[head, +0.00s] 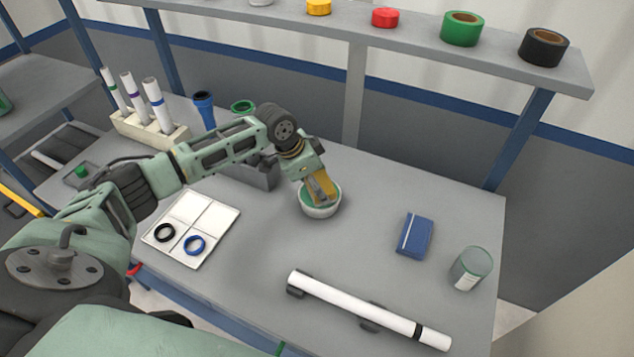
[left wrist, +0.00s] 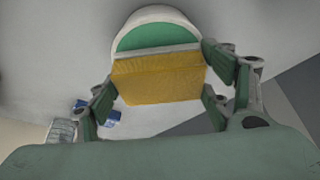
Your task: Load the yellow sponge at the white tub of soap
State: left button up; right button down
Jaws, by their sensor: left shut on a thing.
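The white tub (head: 320,208) stands on the table near its middle, with a green surface inside. It also shows in the left wrist view (left wrist: 155,17). My left gripper (head: 318,192) points down over the tub. It is shut on the yellow sponge (left wrist: 158,80), which sits between its fingers. In the head view the sponge (head: 324,188) is at the tub's opening, partly hidden by the gripper. I cannot tell whether the sponge touches the green surface. My right gripper is not in view.
A blue box (head: 415,235) and a grey-green can (head: 470,269) stand to the right. A white pipe with a black band (head: 355,307) lies on supports in front. A white tray (head: 208,215) holds two rings. A shelf with tape rolls (head: 463,29) runs behind.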

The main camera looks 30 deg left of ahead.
pick_arm(q)
jog(key=shift+f, duration=0.35)
jog(key=shift+s, duration=0.1)
dwell(1.9)
notch_tip(320, 180, up, 2)
jog(key=p, duration=0.3)
jog(key=shift+r, duration=0.1)
notch_tip(320, 180, up, 5)
jog(key=p, duration=0.5)
dwell(0.5)
